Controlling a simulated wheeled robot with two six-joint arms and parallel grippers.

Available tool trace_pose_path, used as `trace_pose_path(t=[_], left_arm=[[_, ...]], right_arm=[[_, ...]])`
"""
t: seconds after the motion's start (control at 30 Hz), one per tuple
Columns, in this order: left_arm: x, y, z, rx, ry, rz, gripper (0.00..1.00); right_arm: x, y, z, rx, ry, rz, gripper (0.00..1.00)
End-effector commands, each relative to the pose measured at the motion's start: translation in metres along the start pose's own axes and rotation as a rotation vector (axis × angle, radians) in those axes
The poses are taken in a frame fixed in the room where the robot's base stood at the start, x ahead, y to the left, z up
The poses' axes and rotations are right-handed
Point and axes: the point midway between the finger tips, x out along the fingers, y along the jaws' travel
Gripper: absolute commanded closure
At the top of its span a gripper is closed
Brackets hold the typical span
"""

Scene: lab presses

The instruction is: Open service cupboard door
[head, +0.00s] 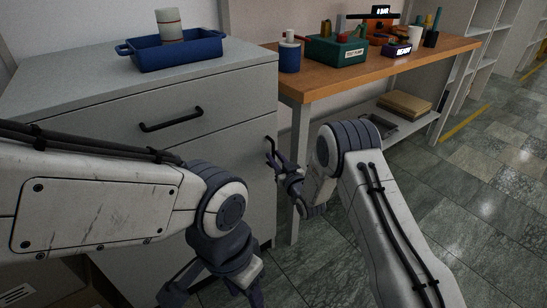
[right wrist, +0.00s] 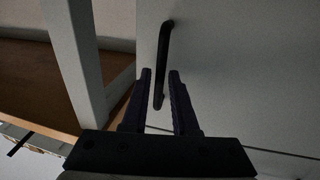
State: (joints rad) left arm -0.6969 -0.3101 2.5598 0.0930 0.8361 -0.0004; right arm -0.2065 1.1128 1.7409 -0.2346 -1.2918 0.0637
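The service cupboard is the grey cabinet (head: 235,165) at the left of the head view. Its lower door looks closed and has a black vertical bar handle (head: 270,147) near its right edge. My right gripper (head: 273,162) is at this handle. In the right wrist view its two dark fingers are apart, and the handle (right wrist: 164,55) shows between the fingertips (right wrist: 160,73), with a gap on each side. My left gripper (head: 212,290) points down in front of the cabinet, its fingers spread and empty. My left forearm hides much of the cabinet front.
A drawer with a black handle (head: 170,120) is above the door. A blue tray (head: 175,52) with a pale cylinder (head: 168,22) stands on the cabinet. A wooden bench (head: 330,82) with several items adjoins it at right; its leg stands near my right gripper. Floor at right is clear.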

Motion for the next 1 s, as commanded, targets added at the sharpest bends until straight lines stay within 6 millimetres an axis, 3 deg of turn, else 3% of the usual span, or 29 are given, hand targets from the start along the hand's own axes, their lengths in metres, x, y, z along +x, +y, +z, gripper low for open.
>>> trace_pose_path(t=[0.2, 0.47, 0.57, 1.0], left_arm=[[0.003, 0.0, 0.0, 0.0, 0.0, 0.0, 0.5], [0.003, 0.0, 0.0, 0.0, 0.0, 0.0, 0.5], [0.003, 0.0, 0.0, 0.0, 0.0, 0.0, 0.5], [0.003, 0.0, 0.0, 0.0, 0.0, 0.0, 0.5]], right_arm=[[0.017, 0.0, 0.001, 0.0, -0.001, 0.0, 0.73], [0.018, 0.0, 0.0, 0.0, -0.002, 0.0, 0.73], [0.018, 0.0, 0.0, 0.0, -0.002, 0.0, 1.0], [0.017, 0.0, 0.0, 0.0, -0.001, 0.0, 1.0]])
